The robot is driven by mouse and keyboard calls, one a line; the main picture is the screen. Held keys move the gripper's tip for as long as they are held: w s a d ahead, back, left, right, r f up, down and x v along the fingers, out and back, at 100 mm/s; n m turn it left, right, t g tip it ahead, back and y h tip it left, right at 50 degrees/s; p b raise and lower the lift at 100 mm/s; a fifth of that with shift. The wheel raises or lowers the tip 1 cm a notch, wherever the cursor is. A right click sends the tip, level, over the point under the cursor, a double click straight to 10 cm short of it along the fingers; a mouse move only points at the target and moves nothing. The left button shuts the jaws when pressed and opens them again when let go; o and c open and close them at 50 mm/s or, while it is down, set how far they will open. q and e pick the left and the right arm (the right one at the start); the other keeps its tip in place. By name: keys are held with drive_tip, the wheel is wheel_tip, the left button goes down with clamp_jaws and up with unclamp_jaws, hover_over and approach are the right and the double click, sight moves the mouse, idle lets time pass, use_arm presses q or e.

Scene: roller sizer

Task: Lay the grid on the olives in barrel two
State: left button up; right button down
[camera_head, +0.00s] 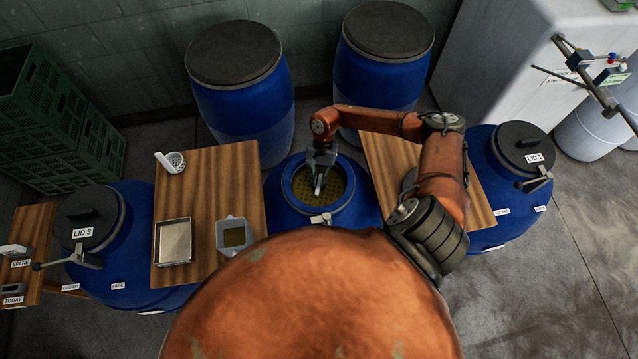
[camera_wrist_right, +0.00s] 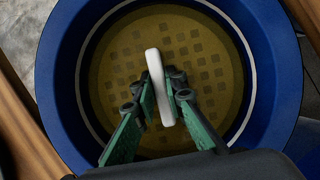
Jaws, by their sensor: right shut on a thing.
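The open blue barrel (camera_head: 361,204) in the middle, between two wooden boards, is the one I take for barrel two; its rim also shows in the right wrist view (camera_wrist_right: 60,75). Inside it is the grid (camera_wrist_right: 207,58), a round, yellowish disc with many square holes. My right gripper (camera_head: 319,184) reaches into the barrel mouth. The grid looks level and roughly centred in the barrel. Olives cannot be told apart beneath it. My left gripper is not in view.
Lidded barrels stand at the left, "LID 3" (camera_head: 90,218), and right (camera_head: 521,148), with two more behind (camera_head: 236,90). The left board (camera_head: 210,185) holds a white ladle (camera_head: 171,161), a tray (camera_head: 173,241) and a grey dish (camera_head: 233,235). Green crates (camera_head: 50,110) stand far left.

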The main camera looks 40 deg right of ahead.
drive_tip(key=c, duration=2.4)
unclamp_jaws()
drive_tip(key=shift+f, duration=0.1)
drive_tip(key=o, duration=0.4)
drive_tip(key=shift+o, duration=0.2)
drive_tip(key=shift+w+d+r, duration=0.15)
drive_tip(key=shift+r, duration=0.3)
drive_tip(key=b+v, duration=0.2)
drive_tip(key=v, duration=0.9)
drive_tip(key=shift+r+b, duration=0.25)
drive_tip(key=shift+b, duration=0.15)
